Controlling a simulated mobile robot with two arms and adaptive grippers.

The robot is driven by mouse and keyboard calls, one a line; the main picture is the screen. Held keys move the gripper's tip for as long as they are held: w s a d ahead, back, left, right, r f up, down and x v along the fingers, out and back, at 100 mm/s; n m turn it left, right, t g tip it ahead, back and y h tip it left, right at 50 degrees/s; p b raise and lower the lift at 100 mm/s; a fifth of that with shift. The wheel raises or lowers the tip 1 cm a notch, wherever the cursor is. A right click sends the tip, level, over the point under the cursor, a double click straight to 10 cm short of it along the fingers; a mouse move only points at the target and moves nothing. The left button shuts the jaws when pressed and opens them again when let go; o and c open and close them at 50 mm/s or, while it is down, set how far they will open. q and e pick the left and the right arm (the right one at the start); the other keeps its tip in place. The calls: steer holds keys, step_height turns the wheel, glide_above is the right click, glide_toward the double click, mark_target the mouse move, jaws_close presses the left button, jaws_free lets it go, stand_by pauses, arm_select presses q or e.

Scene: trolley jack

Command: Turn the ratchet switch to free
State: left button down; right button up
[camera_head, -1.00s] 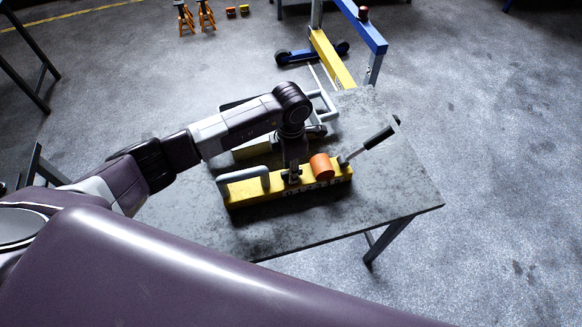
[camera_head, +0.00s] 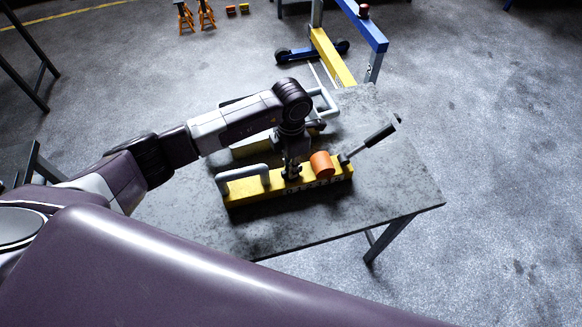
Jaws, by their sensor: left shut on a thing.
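A yellow ratchet block (camera_head: 240,195) lies on the grey table, with a grey loop handle (camera_head: 243,173) at its left end. An orange cylinder (camera_head: 322,164) sits on it right of the middle, and a lever with a black grip (camera_head: 380,135) slants up at its right end. My left gripper (camera_head: 291,172) points down at the middle of the block, just left of the orange cylinder. It is shut on a small dark part there, which looks like the switch; the fingers mostly hide it. My right gripper is not in view.
The table (camera_head: 345,215) is clear at its front and right. Behind my left arm stands another device with a grey frame handle (camera_head: 325,103). A blue and yellow hoist (camera_head: 333,58) stands on the floor beyond, with orange jack stands (camera_head: 195,15) further back.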

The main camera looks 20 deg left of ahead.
arm_select(q)
steer(key=n+b, duration=0.1)
steer(key=n, duration=0.3)
steer(key=shift+n+b, duration=0.3)
steer(key=shift+b, duration=0.1)
steer(key=n+b, duration=0.1)
steer(key=n, duration=0.4)
steer(key=shift+b, duration=0.35)
steer(key=n, duration=0.3)
steer(key=shift+n+b, duration=0.4)
steer(key=shift+n, duration=1.2)
steer(key=shift+r+n, duration=0.1)
steer(key=shift+n, duration=0.2)
steer(key=c, duration=2)
jaws_free()
steer(key=shift+o, duration=0.2)
